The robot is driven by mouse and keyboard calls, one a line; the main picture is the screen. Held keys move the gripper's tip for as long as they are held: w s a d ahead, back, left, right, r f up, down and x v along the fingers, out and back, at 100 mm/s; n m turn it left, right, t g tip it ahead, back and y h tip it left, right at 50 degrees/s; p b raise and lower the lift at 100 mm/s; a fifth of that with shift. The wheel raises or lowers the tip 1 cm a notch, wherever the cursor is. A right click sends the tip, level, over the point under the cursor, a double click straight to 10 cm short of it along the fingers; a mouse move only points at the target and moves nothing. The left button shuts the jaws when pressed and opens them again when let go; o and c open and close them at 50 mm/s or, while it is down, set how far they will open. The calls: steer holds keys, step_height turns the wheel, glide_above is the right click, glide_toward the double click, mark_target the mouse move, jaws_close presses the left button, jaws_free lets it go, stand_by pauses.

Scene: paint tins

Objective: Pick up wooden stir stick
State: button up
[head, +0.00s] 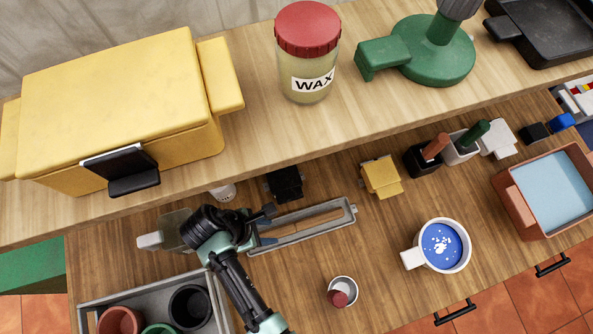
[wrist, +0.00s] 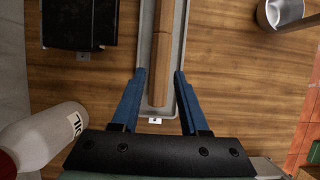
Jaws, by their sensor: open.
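The wooden stir stick (wrist: 161,55) is a long brown bar lying lengthwise in a narrow grey tray (wrist: 181,30) in the wrist view. In the head view the tray (head: 349,208) lies slantwise on the lower wooden surface, and the stick shows dimly inside it. My gripper (wrist: 160,72) is open and empty, with one blue finger on each side of the tray's near end. The stick runs away from me between the fingertip lines. In the head view my gripper (head: 262,232) is at the tray's left end, partly hidden by my arm. Its height above the stick is hard to tell.
A black box (wrist: 80,22) stands left of the tray, and a white bottle (wrist: 42,138) with a red cap is close by my gripper's left. A small cup (head: 342,289) and a blue-filled mug (head: 444,246) stand to the right. The upper shelf (head: 260,120) overhangs behind.

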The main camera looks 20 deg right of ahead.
mark_target(275, 232)
steer(key=shift+x, duration=2.15)
steer(key=shift+f, duration=0.1)
steer(key=shift+c, duration=0.2)
jaws_close()
